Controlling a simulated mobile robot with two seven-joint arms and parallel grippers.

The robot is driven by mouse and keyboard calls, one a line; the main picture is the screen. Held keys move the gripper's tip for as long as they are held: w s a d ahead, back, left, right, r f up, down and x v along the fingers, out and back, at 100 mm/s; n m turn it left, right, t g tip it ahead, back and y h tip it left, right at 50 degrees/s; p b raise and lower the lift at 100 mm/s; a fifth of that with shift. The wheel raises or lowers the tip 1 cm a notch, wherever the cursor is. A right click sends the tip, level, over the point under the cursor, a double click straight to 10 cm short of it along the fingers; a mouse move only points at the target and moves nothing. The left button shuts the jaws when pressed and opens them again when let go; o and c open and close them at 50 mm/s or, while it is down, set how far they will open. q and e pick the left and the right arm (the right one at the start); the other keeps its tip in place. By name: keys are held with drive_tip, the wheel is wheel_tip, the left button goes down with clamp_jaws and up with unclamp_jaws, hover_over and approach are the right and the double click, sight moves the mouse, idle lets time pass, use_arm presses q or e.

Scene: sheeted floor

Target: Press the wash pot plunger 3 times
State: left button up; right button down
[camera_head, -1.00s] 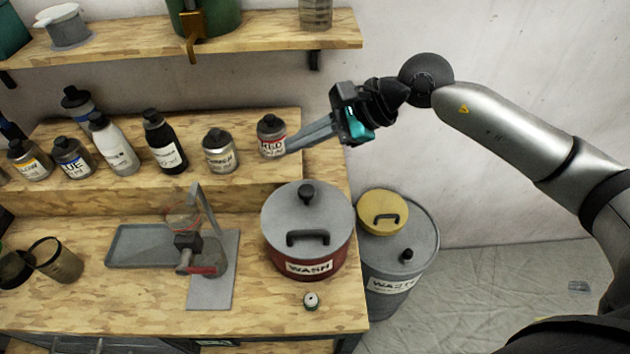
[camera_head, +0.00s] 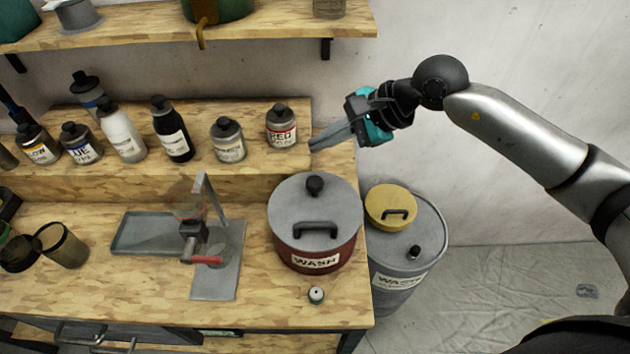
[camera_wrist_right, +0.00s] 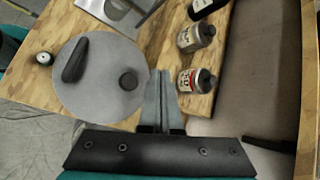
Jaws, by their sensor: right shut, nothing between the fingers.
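The wash pot (camera_head: 310,225) is dark red with a grey lid and a WASH label, standing at the right end of the bench. Its round black plunger knob (camera_head: 314,185) stands up at the back of the lid, behind the black handle. My right gripper (camera_head: 318,146) is shut and empty, above and behind the pot, to the right of the red-labelled bottle. In the right wrist view the fingers (camera_wrist_right: 158,82) point past the plunger knob (camera_wrist_right: 128,81), apart from it in the picture. My left gripper is not in view.
Several bottles stand on the raised shelf, the red-labelled one (camera_head: 281,127) nearest my right gripper. A grey waste drum (camera_head: 420,240) with a yellow lid piece (camera_head: 390,207) stands right of the bench. A small round item (camera_head: 316,294) sits before the pot.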

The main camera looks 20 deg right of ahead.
drive_tip(key=b, duration=0.3)
hover_over(317, 181)
drive_tip(key=f, duration=0.5)
drive_tip(key=shift+s+d+f, duration=0.15)
drive_tip(key=shift+s+d, duration=0.05)
drive_tip(key=shift+d, duration=0.15)
drive_tip(key=shift+f+b, duration=0.6)
drive_tip(key=shift+f, duration=0.1)
idle(0.7)
drive_tip(key=shift+f+b, duration=0.4)
drive_tip(key=shift+b, duration=0.2)
drive_tip(key=shift+f+b, duration=1.2)
drive_tip(key=shift+f, duration=0.1)
idle(0.9)
drive_tip(key=shift+r, duration=0.1)
drive_tip(key=shift+r+p, duration=0.6)
drive_tip(key=shift+r, duration=1)
